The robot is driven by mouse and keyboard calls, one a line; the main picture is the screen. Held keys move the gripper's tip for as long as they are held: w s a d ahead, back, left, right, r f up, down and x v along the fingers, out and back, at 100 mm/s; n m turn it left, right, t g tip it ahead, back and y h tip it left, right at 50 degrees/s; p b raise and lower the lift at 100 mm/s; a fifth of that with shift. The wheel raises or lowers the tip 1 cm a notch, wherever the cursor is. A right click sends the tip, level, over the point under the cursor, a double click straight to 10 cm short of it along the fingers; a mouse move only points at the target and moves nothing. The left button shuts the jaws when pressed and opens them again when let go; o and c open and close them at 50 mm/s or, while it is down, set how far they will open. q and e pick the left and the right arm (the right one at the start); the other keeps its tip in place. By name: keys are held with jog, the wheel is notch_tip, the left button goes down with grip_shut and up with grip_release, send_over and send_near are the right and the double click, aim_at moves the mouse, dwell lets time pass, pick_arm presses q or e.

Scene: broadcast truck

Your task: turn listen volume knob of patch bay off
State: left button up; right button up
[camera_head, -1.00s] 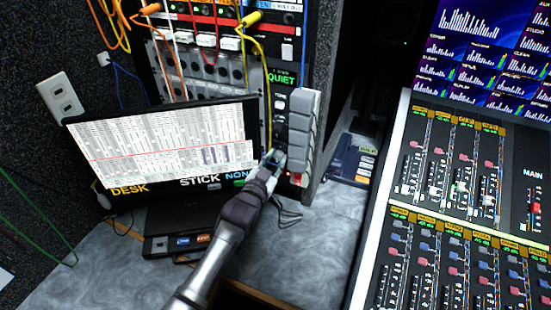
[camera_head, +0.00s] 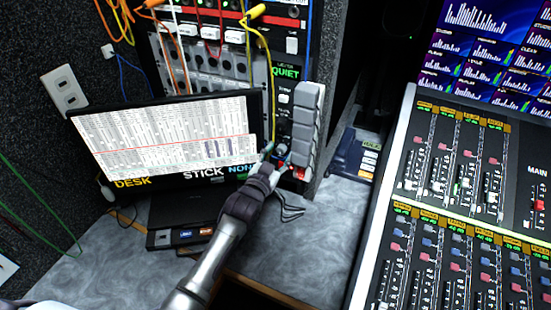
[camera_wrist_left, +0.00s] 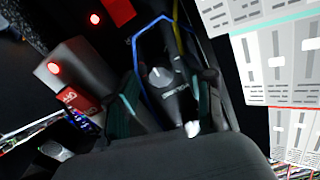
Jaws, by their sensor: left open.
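The listen volume knob (camera_head: 282,150) is a small grey round knob on the dark patch bay panel (camera_head: 284,118), below the green QUIET sign. In the left wrist view the knob (camera_wrist_left: 159,77) shows a pale pointer mark, with a label too blurred to read below it. My left gripper (camera_head: 277,156) is open at the panel, its fingertips close around the knob. In the left wrist view the fingers (camera_wrist_left: 168,100) stand on either side of the knob, and I cannot tell whether they touch it. My right gripper is not in view.
A tilted monitor (camera_head: 170,140) stands just left of my gripper. A grey ribbed block (camera_head: 306,130) juts out right of the knob. Yellow cable (camera_head: 270,70) hangs close by. A mixing console (camera_head: 450,200) fills the right side. The grey desktop (camera_head: 310,240) has free room.

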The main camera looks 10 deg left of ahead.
pick_arm(q)
jog(key=s+a, duration=0.2)
jog(key=s, duration=0.9)
jog(key=shift+s+a, duration=0.15)
jog(key=shift+s, duration=0.25)
jog(key=shift+f, duration=0.1)
